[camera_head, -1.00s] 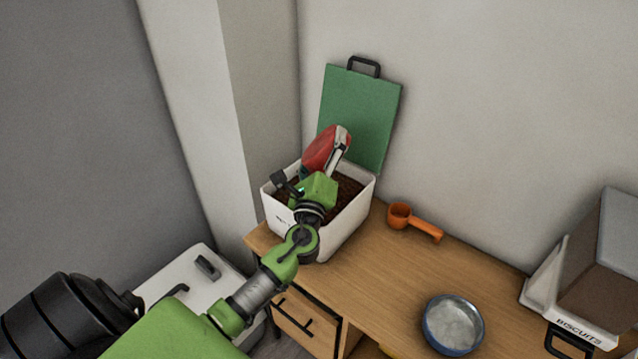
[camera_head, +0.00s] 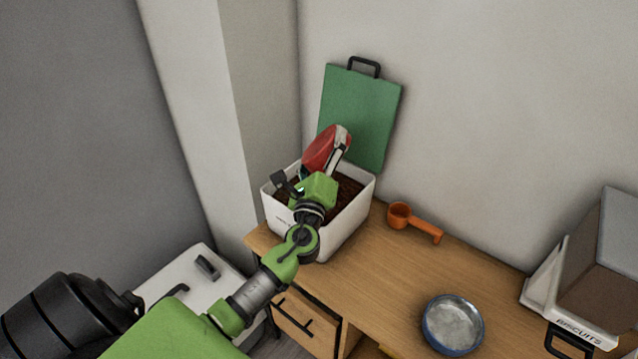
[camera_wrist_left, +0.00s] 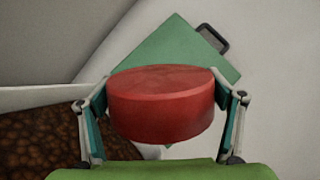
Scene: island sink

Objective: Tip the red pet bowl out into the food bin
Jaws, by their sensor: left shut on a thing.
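The red pet bowl (camera_head: 322,148) is tilted steeply on its side above the food bin. In the left wrist view the red bowl (camera_wrist_left: 160,104) sits between both fingers of my left gripper (camera_wrist_left: 162,110), which is shut on it. In the head view my left gripper (camera_head: 328,162) reaches over the bin from the front. The food bin (camera_head: 340,232) is a white, open box with brown food inside; the brown food (camera_wrist_left: 45,142) also shows at the lower left of the wrist view. The inside of the bowl is mostly hidden. My right gripper is not in view.
A green lid-like board (camera_head: 362,115) with a black handle leans on the wall behind the bin. An orange scoop (camera_head: 412,220), a blue-rimmed metal bowl (camera_head: 453,324) and a biscuits container (camera_head: 585,290) stand to the right on the wooden counter (camera_head: 375,275).

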